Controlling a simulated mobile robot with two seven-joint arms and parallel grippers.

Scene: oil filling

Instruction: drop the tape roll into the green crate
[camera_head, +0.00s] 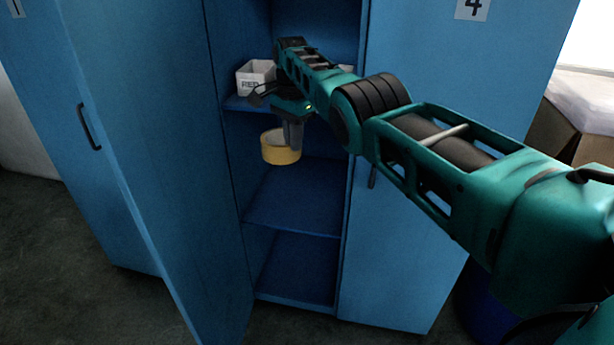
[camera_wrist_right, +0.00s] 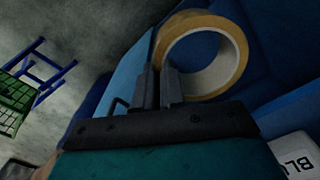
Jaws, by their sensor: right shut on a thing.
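The tape roll (camera_head: 281,150) is tan with a pale core. It hangs in the open middle bay of the blue cabinet, in front of the shelves. My right gripper (camera_head: 293,132) is shut on the wall of the roll, which also shows beyond the fingers in the right wrist view (camera_wrist_right: 204,52). The right gripper's fingers show there too (camera_wrist_right: 160,88). A green crate (camera_wrist_right: 15,98) shows at the left edge of the right wrist view, partly cut off, by a blue frame. It is well apart from the roll. My left gripper is in neither view.
A white box marked RED (camera_head: 256,74) stands on the upper cabinet shelf (camera_head: 238,103). A lower shelf (camera_head: 293,206) looks empty. The open cabinet door (camera_head: 150,150) stands left of the bay. A white box with lettering (camera_wrist_right: 300,150) shows at the wrist view's lower right.

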